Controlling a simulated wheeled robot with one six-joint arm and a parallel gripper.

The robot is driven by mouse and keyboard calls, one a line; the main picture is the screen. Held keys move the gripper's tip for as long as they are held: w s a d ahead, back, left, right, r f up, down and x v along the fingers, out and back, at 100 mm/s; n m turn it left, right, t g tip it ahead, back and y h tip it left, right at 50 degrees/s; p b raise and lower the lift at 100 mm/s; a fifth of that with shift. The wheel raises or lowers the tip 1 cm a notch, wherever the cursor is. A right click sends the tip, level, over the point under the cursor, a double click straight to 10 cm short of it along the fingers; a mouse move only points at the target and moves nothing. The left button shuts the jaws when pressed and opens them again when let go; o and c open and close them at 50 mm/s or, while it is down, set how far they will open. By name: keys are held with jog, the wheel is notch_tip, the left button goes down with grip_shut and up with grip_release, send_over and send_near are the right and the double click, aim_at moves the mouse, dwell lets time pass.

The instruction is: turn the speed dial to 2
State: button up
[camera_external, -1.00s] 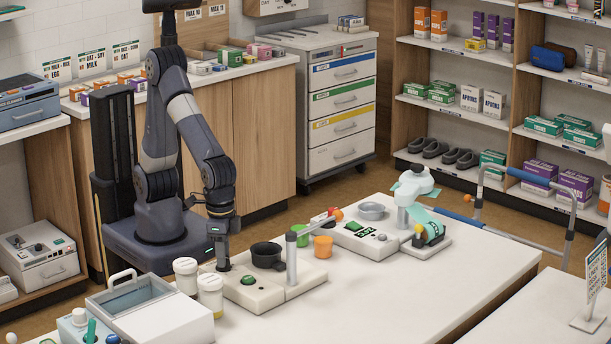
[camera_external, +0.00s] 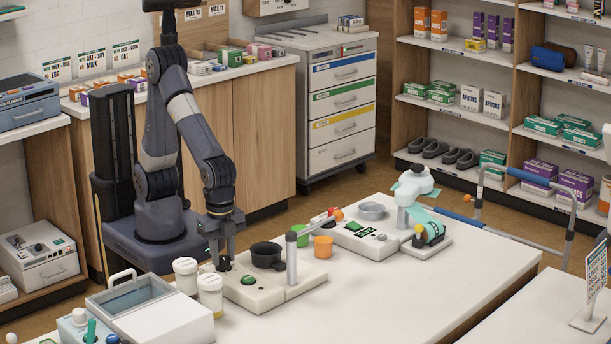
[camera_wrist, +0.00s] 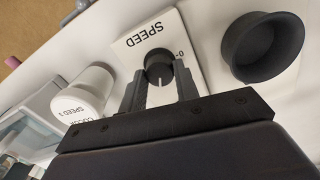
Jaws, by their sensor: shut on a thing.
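The speed dial is a small dark knob (camera_wrist: 159,67) with a pale pointer line, on a white panel (camera_wrist: 136,35) marked SPEED in the wrist view. My gripper (camera_wrist: 160,82) is shut on the dial, with one finger on each side of it. Most of the scale is hidden; a 0 shows to the right of the knob. In the external view my gripper (camera_external: 222,262) points down at the rear left of the white device (camera_external: 285,291), and its fingers hide much of the dial.
A black cup (camera_external: 266,256) and a green button (camera_external: 248,281) are on the device close to my gripper. White jars (camera_external: 210,297) stand just left of it. A grey post (camera_external: 291,258) rises at its right. The table's front right is clear.

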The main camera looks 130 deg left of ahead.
aim_at(223, 257)
jog(key=shift+m, duration=0.5)
jog(key=o, duration=1)
notch_tip(223, 257, up, 11)
jog(key=shift+f, duration=0.1)
notch_tip(223, 257, down, 11)
dwell(0.8)
